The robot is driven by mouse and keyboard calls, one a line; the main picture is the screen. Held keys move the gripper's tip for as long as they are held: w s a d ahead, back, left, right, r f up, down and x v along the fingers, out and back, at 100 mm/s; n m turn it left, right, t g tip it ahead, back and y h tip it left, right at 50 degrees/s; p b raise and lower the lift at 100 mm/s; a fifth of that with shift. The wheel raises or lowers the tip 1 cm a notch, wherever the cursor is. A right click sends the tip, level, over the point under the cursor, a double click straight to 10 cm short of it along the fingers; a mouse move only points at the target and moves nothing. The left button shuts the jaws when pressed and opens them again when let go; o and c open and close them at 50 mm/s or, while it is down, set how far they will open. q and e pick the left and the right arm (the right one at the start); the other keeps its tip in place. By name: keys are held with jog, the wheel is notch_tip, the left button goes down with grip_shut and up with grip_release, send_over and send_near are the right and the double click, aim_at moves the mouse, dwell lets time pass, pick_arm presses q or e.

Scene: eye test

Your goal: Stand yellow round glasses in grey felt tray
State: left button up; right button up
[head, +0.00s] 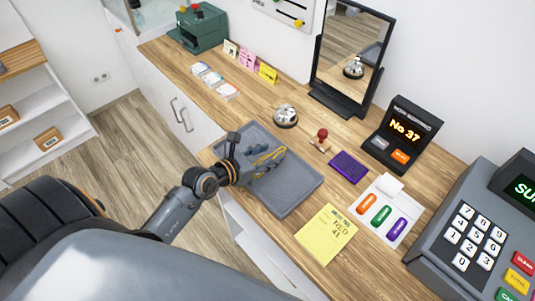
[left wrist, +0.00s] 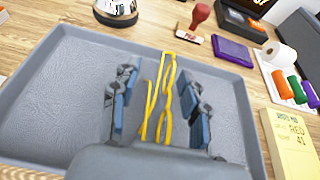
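The yellow glasses (head: 270,156) show as thin yellow frames over the grey felt tray (head: 298,186). My left gripper (head: 262,165) reaches in over the tray, with its fingers around the glasses. In the left wrist view, the glasses (left wrist: 167,85) run lengthwise between the two blue-padded fingers (left wrist: 157,95). The fingers stand apart, with a clear gap to the glasses on the left side. The tray (left wrist: 65,90) looks otherwise empty. My gripper's body hides the near end of the glasses, and I cannot tell whether they touch the tray floor. My right gripper is not in view.
A service bell (head: 285,115), a red-handled stamp (head: 321,140) and a purple pad (head: 348,166) stand behind the tray. A yellow order pad (head: 326,234) lies at its right. A mirror (head: 350,55), number display (head: 401,135) and cash register (head: 475,230) stand farther off.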

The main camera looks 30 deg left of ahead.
pick_arm(q)
jog(key=shift+r, duration=0.15)
jog(key=b+v, duration=0.2)
jog(key=v, duration=0.8)
jog(key=shift+s+a, duration=0.15)
jog(key=shift+s, duration=0.25)
jog(key=shift+s+a+r, duration=0.2)
jog(key=shift+s+r, duration=0.15)
jog(key=shift+s, duration=0.2)
